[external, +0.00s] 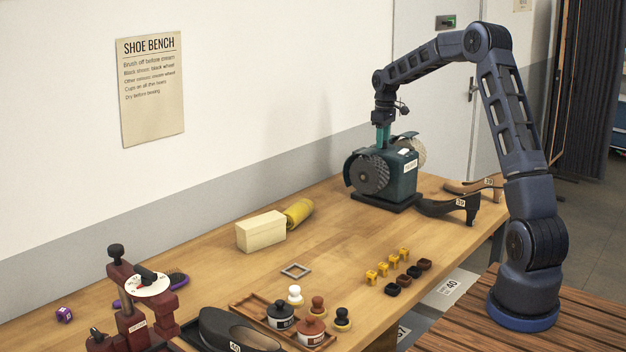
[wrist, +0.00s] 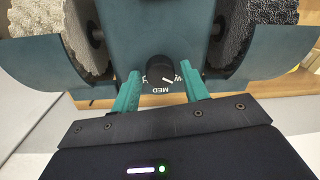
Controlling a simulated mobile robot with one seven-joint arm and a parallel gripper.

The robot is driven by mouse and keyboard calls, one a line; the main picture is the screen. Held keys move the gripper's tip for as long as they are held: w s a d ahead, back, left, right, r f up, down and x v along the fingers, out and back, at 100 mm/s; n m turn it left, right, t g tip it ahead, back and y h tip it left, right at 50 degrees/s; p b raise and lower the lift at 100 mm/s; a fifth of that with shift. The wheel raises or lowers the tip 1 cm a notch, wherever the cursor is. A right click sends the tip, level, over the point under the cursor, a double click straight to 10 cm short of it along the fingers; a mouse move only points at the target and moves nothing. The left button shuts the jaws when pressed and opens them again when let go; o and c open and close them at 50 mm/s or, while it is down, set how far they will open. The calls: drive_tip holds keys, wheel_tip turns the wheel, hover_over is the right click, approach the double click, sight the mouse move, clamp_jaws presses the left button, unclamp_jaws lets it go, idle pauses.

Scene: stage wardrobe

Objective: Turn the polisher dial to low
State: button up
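The polisher (external: 402,176) is a dark green machine on a black base at the far end of the bench, with a brush wheel on each side. Its dial (wrist: 160,68) is a small black knob with a white pointer mark at its lower right, seen in the wrist view. "MED" reads below the knob; the lettering at its sides is partly hidden. My gripper (wrist: 161,76) has its teal fingers apart, one on each side of the dial, with gaps to it. In the external view my gripper (external: 383,138) points down at the polisher's top; the dial cannot be made out there.
A dark shoe (external: 448,207) and a brown shoe (external: 474,185) lie right of the polisher. A yellow roll (external: 298,212) and a cream block (external: 261,232) are nearer. The polisher's wheels (wrist: 255,28) flank my fingers. The wall is close behind; the middle of the bench is mostly clear.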

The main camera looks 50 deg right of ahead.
drive_tip(key=shift+o, duration=0.4)
wheel_tip(320, 180, up, 11)
drive_tip(key=shift+d, duration=0.3)
idle(0.6)
